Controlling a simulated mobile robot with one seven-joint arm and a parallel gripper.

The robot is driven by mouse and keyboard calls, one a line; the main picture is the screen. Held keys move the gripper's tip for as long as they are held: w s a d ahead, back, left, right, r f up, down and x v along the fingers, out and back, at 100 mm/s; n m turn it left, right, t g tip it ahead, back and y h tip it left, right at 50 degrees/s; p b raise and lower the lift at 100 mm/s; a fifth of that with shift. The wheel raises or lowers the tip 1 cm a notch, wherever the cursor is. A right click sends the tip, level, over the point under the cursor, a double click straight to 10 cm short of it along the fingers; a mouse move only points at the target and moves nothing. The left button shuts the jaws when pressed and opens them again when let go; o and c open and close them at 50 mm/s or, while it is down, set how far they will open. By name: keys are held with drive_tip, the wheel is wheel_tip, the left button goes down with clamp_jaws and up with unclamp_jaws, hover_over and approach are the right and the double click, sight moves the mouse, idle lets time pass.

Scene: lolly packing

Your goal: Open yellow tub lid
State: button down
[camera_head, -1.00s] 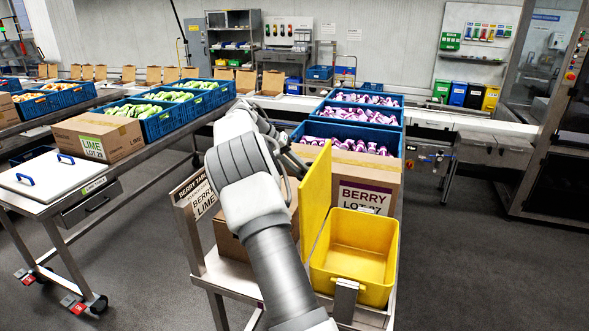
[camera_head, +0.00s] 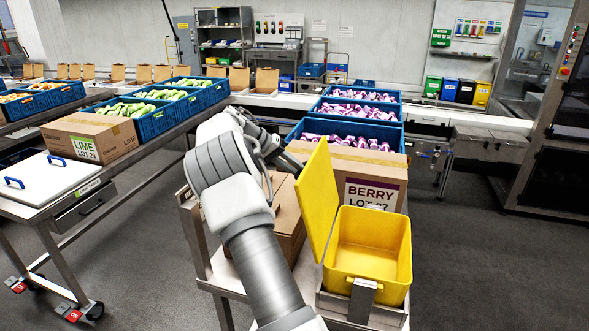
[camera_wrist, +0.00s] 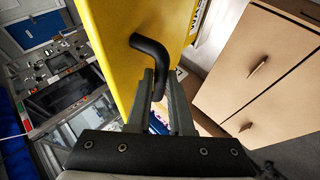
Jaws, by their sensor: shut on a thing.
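The yellow tub (camera_head: 393,291) sits open at the front right of the steel cart, its inside empty. Its yellow lid (camera_head: 318,203) stands up along the tub's left side, tilted outward to the left. In the wrist view the lid (camera_wrist: 112,45) fills the upper middle and carries a bent black handle (camera_wrist: 152,48). My gripper (camera_wrist: 160,82) is shut on this handle, one finger on each side of its lower end. In the head view my fingers and the handle are hidden behind the lid and my arm.
A BERRY carton (camera_head: 375,190) stands right behind the tub, with blue crates of purple lollies (camera_head: 308,128) beyond. An open brown carton (camera_head: 284,219) sits left of the lid, close to my arm. The floor (camera_head: 480,260) to the right is clear.

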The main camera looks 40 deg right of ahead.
drive_tip(key=shift+s+d+f, duration=0.1)
drive_tip(key=shift+s+f, duration=0.15)
drive_tip(key=shift+f, duration=0.15)
drive_tip(key=c, duration=0.8)
unclamp_jaws()
drive_tip(key=shift+w+d, duration=0.1)
drive_tip(key=shift+d, duration=0.05)
drive_tip(key=shift+r, duration=0.2)
drive_tip(key=shift+w+r, duration=0.1)
drive_tip(key=shift+w, duration=0.05)
drive_tip(key=p+v, duration=0.2)
drive_tip(key=v, duration=1.5)
drive_tip(key=shift+a, duration=0.25)
drive_tip(key=shift+r, duration=0.1)
